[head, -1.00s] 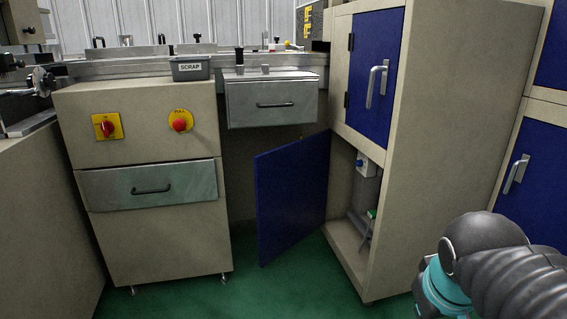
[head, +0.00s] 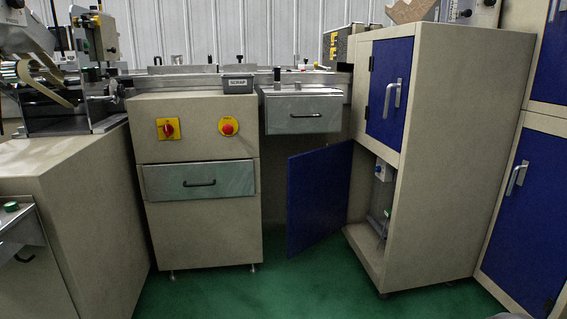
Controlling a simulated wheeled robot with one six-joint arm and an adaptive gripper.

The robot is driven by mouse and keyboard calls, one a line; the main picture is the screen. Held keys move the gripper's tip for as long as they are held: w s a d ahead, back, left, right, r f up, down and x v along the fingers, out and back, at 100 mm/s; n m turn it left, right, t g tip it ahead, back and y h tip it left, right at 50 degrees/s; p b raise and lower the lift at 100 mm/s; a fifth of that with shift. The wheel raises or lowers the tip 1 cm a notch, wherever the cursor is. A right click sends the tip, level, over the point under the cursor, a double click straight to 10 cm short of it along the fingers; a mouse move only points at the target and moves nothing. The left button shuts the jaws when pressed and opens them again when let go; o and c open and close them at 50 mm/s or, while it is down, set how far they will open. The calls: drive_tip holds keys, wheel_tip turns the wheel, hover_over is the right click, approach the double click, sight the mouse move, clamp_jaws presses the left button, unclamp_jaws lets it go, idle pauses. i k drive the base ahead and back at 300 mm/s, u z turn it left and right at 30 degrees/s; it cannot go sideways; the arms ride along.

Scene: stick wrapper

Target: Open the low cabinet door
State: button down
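The low cabinet door (head: 318,197) is a blue panel standing wide open in the head view. It is swung out to the left of the cabinet (head: 444,170). The lower compartment (head: 372,205) is exposed, with a small white box with a blue knob (head: 383,171) and some fittings inside. The blue upper door (head: 389,93) of the same cabinet is shut and has a silver handle. My gripper is not in view, so whether it is open or shut does not show.
A beige drawer unit (head: 200,229) stands left of the open door, with a steel drawer box (head: 302,112) above the gap. Another cabinet with a blue door (head: 523,203) stands at the right. Green floor (head: 300,288) in front is clear.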

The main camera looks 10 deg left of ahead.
sight(318, 180)
drive_tip(key=u, duration=0.1)
drive_tip(key=i, duration=0.95)
drive_tip(key=z, duration=0.55)
